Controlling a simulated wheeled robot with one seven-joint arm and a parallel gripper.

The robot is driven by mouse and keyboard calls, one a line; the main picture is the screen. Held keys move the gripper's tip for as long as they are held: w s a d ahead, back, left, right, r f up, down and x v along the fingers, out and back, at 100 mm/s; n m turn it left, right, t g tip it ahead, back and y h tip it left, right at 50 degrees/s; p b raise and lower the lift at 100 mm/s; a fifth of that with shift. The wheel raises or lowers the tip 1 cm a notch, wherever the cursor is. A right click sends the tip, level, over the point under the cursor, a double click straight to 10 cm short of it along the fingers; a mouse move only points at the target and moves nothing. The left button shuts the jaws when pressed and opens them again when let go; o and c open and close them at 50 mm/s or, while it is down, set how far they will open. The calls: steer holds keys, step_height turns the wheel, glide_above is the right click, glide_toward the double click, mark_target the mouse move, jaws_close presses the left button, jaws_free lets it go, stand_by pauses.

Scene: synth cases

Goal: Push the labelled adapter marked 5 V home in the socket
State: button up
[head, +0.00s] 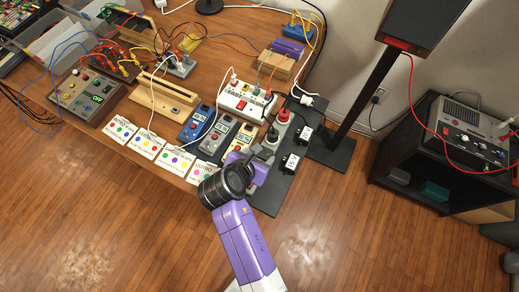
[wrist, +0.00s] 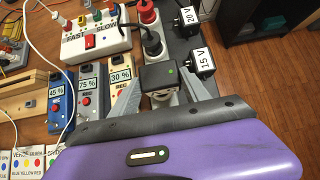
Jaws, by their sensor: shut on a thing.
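No 5 V label shows on the faces I see. The adapter is at the near end of a grey socket strip (head: 284,127), in line with a black plug (wrist: 152,42) and a red plug (wrist: 146,13). The adapter's underside and any pins are hidden, so I cannot tell how deep it sits.
Adapters marked 20 V (wrist: 187,20) and 15 V (wrist: 203,62) stand close on the right, on the dark mat (head: 305,180). Grey, blue and tan switch units (head: 217,138) and a white FAST/SLOW strip (wrist: 95,36) are on the left. Loose cables cross the table. A speaker stand (head: 356,100) is further right.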

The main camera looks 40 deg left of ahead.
steer(key=shift+f+b, duration=0.5)
steer(key=shift+f, duration=0.55)
steer(key=o, duration=1.5)
steer(key=shift+o, duration=0.2)
steer(key=v, duration=0.7)
steer(key=shift+s+r, duration=0.25)
steer(key=shift+r, duration=0.05)
